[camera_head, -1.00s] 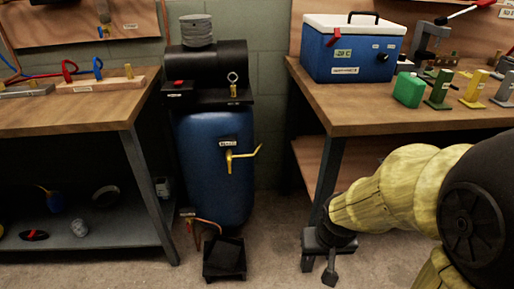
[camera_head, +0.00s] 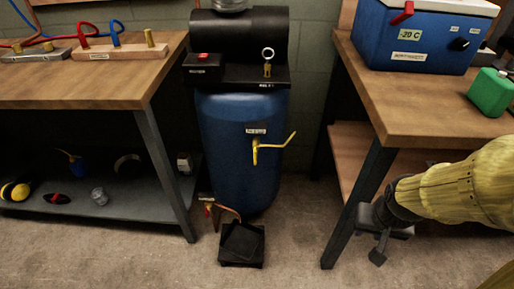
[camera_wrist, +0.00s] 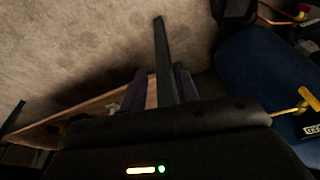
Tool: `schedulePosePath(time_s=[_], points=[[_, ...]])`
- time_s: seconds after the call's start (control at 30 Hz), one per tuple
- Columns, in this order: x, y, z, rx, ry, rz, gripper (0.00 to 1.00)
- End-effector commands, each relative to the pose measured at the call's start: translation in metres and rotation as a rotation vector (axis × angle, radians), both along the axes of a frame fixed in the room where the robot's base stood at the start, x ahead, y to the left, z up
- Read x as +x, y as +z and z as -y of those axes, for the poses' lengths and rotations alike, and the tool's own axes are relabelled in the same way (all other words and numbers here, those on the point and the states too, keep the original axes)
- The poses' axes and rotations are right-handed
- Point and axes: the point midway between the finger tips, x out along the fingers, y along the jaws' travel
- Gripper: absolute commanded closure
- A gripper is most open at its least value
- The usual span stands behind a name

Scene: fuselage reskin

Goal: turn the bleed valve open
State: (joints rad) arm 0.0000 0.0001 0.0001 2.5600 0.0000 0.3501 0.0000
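A blue upright tank (camera_head: 238,165) stands between two workbenches. A yellow lever valve (camera_head: 257,150) is on its front under a small label, its handle slanting up to the right. A second small valve with a red handle (camera_head: 208,210) sits low on the left, by a copper pipe. My gripper (camera_head: 378,246) is low at the right bench's front leg, apart from both valves. In the wrist view my gripper (camera_wrist: 160,90) is open and empty; the yellow handle (camera_wrist: 292,107) and red handle (camera_wrist: 303,9) show at right.
The right workbench (camera_head: 400,108) and its leg (camera_head: 357,205) stand close to my gripper. The left workbench (camera_head: 90,82) has a lower shelf with small objects. A black tray (camera_head: 242,244) sits on the floor before the tank. Floor between the benches is otherwise clear.

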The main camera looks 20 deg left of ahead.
Motion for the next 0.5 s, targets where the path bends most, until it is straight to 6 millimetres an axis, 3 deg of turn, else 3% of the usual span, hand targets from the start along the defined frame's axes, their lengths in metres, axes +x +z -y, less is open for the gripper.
schedulePosePath(time_s=[0.27,0.37,0.5], points=[[0.005,-0.002,-0.007,0.010,0.002,0.015,0.69],[0.018,-0.008,-0.022,0.031,0.000,0.052,0.69],[0.044,-0.021,-0.060,0.075,-0.008,0.147,0.69]])
